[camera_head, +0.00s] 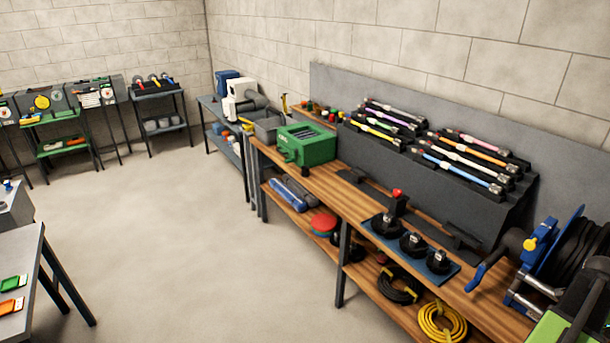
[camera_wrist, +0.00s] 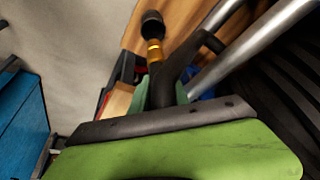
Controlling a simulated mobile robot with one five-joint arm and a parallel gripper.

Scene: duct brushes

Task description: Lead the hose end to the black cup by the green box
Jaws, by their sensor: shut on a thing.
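The green box (camera_head: 308,144) stands on the wooden bench in the head view. A small dark thing (camera_head: 305,172), perhaps the black cup, sits against its near side; it is too small to be sure. My gripper (camera_wrist: 165,88) is shut on the hose end (camera_wrist: 154,50), which has a brass collar and a black tip pointing away from my palm. The jaws partly hide the hose. In the head view my green gripper body shows at the lower right corner, beside the blue hose reel (camera_head: 545,245), far along the bench from the box.
A blue mat with several black round pieces (camera_head: 412,243) lies on the bench between reel and box. A dark rack of coloured brushes (camera_head: 450,160) stands along the back. Yellow hose (camera_head: 441,322) lies on the lower shelf. The floor left of the bench is clear.

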